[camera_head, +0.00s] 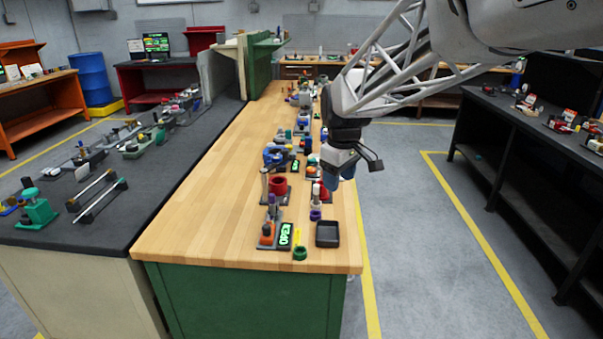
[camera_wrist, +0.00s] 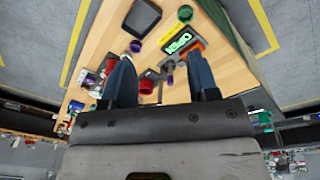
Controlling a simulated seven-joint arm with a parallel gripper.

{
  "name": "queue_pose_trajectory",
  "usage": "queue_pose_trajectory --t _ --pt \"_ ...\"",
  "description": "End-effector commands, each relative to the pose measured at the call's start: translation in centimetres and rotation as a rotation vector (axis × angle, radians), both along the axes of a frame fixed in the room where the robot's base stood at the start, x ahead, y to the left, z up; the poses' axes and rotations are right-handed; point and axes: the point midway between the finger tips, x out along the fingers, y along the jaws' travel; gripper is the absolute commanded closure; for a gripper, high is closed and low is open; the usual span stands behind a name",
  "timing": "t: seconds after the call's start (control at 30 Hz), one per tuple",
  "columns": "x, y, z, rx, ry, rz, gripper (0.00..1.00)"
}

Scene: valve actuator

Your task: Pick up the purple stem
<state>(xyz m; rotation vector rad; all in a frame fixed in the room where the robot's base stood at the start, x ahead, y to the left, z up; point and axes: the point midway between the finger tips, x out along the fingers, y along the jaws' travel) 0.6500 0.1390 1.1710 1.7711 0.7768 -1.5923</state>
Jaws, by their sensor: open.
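A thin, dull purple stem (camera_head: 272,207) stands upright on the left unit at the near end of the wooden bench, above an orange part (camera_head: 266,231). In the wrist view a small purple piece (camera_wrist: 170,70) shows between the fingers, apart from both; it appears to be this stem. My gripper (camera_head: 338,178) is above the bench's right edge, blue fingers pointing down. In the wrist view my gripper (camera_wrist: 160,76) is open with nothing between the fingertips.
A red cup (camera_head: 278,185) and several valve units stand behind. The wooden bench (camera_head: 200,200) is bare on its left.

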Motion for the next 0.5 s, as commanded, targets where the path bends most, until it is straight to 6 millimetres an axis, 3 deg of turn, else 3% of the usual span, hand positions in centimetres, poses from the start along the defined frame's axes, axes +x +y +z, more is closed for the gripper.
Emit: queue_pose_trajectory --t 0.5 --pt "11.3 9.6 -5.1 -0.030 0.046 0.346 0.46"
